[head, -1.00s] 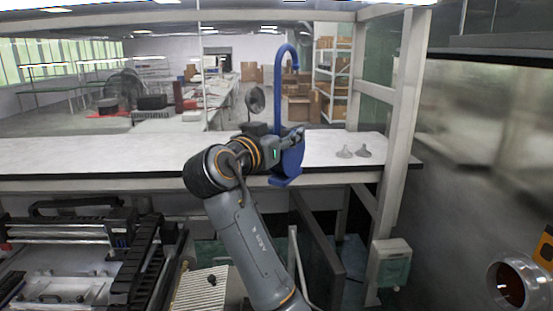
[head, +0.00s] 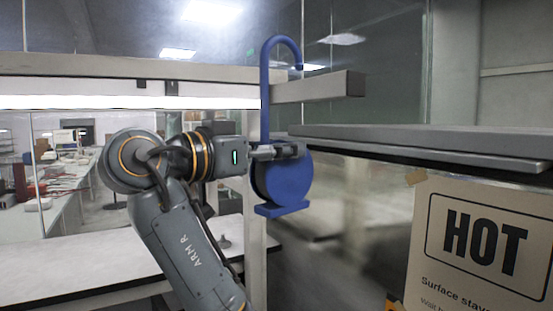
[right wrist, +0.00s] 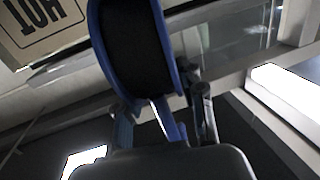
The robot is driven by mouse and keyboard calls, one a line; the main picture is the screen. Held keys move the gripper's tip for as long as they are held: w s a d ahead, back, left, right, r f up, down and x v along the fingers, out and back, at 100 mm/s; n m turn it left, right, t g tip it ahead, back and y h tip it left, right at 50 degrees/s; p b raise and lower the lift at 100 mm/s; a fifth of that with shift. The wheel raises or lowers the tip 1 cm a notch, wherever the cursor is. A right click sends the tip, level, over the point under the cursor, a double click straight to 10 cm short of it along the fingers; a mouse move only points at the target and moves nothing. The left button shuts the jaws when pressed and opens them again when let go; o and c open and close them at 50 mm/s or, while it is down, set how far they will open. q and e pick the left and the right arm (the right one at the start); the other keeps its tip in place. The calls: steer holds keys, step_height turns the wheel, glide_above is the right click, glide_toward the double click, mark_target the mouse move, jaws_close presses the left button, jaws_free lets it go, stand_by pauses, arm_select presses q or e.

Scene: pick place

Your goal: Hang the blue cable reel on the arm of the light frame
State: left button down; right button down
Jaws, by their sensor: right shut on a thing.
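The blue cable reel (head: 285,178) hangs upright from my right gripper (head: 285,151), which is shut on it. Its tall hook (head: 266,90) rises above the gripper and curves over to the right. The hook tip appears just above the arm (head: 335,86) of the light frame, a short grey beam pointing right; I cannot tell whether they touch. The light frame's lit bar (head: 120,102) runs to the left. In the right wrist view the reel (right wrist: 135,45) fills the upper middle, between the fingers (right wrist: 165,122). My left gripper is out of view.
A grey ledge (head: 430,140) sticks out at the right, close to the reel. Below it hangs a "HOT" sign (head: 484,240). A white bench (head: 90,273) lies low at the left. The space directly below the reel looks clear.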

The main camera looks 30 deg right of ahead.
mark_target(312, 166)
steer(key=shift+d+r, duration=0.1)
steer(key=shift+d, duration=0.8)
steer(key=d+f+b, duration=0.1)
steer(key=d, duration=0.1)
steer(key=d+f, duration=0.1)
steer(key=d, duration=0.1)
steer(key=d+f+b, duration=0.1)
steer(key=d, duration=0.1)
steer(key=shift+w+d+b, duration=0.35)
steer(key=shift+w+d, duration=0.05)
steer(key=shift+f, duration=0.1)
steer(key=c, duration=0.7)
jaws_free()
steer(key=shift+s, duration=0.1)
steer(key=shift+f, duration=0.1)
